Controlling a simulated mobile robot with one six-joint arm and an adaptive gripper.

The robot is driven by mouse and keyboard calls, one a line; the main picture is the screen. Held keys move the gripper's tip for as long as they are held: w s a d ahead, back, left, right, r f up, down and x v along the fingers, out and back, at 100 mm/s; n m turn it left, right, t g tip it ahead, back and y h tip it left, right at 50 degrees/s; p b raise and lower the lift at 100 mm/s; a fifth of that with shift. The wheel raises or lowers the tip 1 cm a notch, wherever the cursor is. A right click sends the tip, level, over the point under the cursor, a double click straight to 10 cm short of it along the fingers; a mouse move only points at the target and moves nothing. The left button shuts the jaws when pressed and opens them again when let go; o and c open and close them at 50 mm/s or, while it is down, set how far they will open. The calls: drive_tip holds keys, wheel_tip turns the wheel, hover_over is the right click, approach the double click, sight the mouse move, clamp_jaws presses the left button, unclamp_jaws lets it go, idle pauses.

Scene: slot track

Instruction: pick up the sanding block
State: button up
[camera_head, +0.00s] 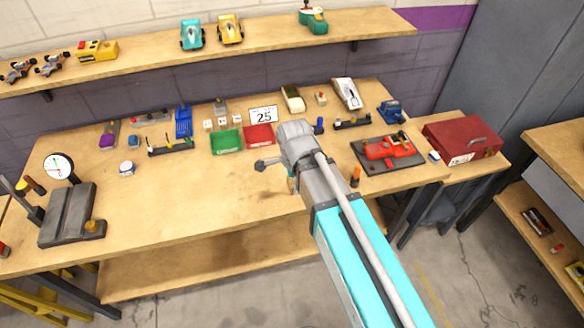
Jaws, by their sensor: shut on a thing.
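My gripper (266,164) is over the front middle of the workbench (190,215), largely hidden by my own wrist and arm. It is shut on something. A small tan piece (291,184) shows just below my wrist, at the left edge of the arm. It looks like part of the sanding block, but most of it is hidden. I cannot tell whether it touches the bench top.
Green (227,142) and red (259,136) bins stand behind my gripper. An orange-topped thing (356,176) and a red car on a dark plate (390,148) are to the right. A dial gauge (58,166) is at left.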

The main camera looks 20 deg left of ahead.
drive_tip(key=shift+s+d+r+p, duration=0.2)
drive_tip(key=shift+s+d+r, duration=0.15)
drive_tip(key=shift+s, duration=0.3)
drive_tip(key=shift+s+d+r+p, duration=0.25)
drive_tip(key=shift+s+d+r, duration=0.1)
drive_tip(key=shift+s, duration=0.3)
drive_tip(key=shift+s+d+r+p, duration=0.25)
drive_tip(key=shift+s+d, duration=0.1)
drive_tip(key=shift+s, duration=0.3)
drive_tip(key=o, duration=0.4)
drive_tip(key=shift+c, duration=1.3)
drive_tip(key=shift+s, duration=0.1)
